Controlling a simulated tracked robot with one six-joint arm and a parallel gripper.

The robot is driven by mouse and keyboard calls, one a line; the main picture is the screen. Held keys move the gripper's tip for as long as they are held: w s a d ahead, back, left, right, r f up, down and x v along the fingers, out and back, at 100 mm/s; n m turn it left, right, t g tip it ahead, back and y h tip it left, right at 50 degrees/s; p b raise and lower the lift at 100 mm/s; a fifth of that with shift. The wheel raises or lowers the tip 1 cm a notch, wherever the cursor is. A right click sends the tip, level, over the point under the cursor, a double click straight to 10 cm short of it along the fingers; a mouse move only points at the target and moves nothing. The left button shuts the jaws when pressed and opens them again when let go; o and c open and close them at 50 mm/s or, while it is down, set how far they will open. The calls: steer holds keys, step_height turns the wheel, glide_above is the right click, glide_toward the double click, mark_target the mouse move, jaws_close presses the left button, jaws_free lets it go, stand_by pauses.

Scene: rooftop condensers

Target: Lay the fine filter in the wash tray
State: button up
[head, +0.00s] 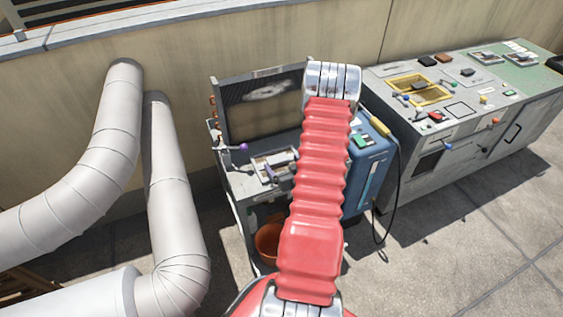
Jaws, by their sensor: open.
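A yellow rectangular tray or frame (396,80) lies on top of the grey bench at the right; I cannot tell for sure whether it is the wash tray. A grey unit (240,185) stands left of the bench with a dark mesh panel (280,112) upright at its back. A pale rectangular frame (262,161) sits on its top. I cannot tell which thing is the fine filter. My red ribbed arm crosses the middle of the view, hiding part of the unit. My gripper is not visible.
A blue box (371,170) with a yellow handle (375,127) and hanging black hose (379,225) stands between unit and bench. Several small items lie on the bench (510,98). Large white pipes (175,200) block the left. An orange bucket (267,243) sits low. Paving (480,250) at right is clear.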

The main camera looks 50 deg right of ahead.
steer(key=v, duration=0.8)
steer(key=shift+d, duration=0.1)
steer(key=shift+w, duration=0.1)
stand_by(0.4)
